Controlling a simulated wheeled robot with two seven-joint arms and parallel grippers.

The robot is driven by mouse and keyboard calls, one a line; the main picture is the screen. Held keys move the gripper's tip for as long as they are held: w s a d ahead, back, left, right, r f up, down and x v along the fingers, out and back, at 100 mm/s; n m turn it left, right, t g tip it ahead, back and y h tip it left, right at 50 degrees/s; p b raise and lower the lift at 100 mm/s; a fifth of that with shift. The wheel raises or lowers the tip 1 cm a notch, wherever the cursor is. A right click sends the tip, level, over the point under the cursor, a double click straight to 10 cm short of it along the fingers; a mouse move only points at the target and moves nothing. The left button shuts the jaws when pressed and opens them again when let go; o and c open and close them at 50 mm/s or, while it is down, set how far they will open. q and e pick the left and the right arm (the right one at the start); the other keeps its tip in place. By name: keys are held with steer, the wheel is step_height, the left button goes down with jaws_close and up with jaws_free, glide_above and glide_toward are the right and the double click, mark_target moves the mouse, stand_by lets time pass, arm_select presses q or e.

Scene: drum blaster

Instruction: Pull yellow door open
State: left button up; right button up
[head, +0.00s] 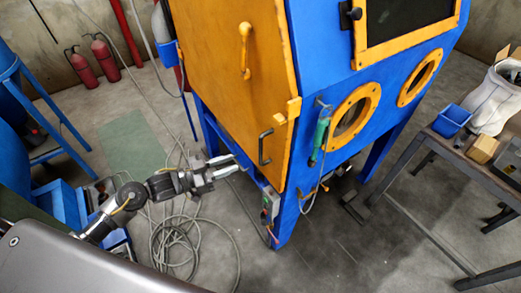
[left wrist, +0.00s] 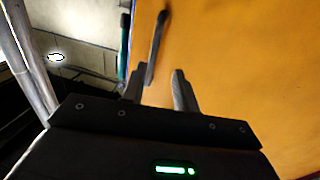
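The yellow door (head: 215,75) covers the side of the blue cabinet (head: 325,85) in the head view. A dark bar handle (head: 265,147) is on its lower part near the right edge, and a yellow handle (head: 245,50) is higher up. My left gripper (head: 232,164) is just left of the dark handle. In the left wrist view, the two fingers (left wrist: 160,90) stand apart in front of the yellow door (left wrist: 245,80). The dark handle (left wrist: 157,45) is ahead, its near end in line with the gap; I cannot tell whether they touch. My right gripper is not in view.
A green-handled tool (head: 319,138) hangs on the cabinet front just right of the door. Loose cable coils (head: 180,245) lie on the floor below my left arm. A workbench (head: 455,160) stands at the right. Blue shelving (head: 30,110) is at the left.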

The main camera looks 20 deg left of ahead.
mark_target(261, 163)
arm_select(q)
steer(key=shift+h, duration=0.3)
steer(key=shift+s+d+r+p+x, duration=0.15)
steer(key=shift+p+x, duration=0.4)
steer(key=shift+x, duration=1.3)
steer(key=shift+s+r+p+x, duration=0.1)
steer(key=shift+r+p+x, duration=0.3)
steer(key=shift+x, duration=1.4)
steer(key=shift+s+d+p+x, duration=0.1)
steer(key=shift+p+x, duration=0.6)
steer(key=shift+x, duration=1.15)
steer(key=shift+a, duration=0.1)
steer(key=shift+c, duration=0.4)
jaws_close()
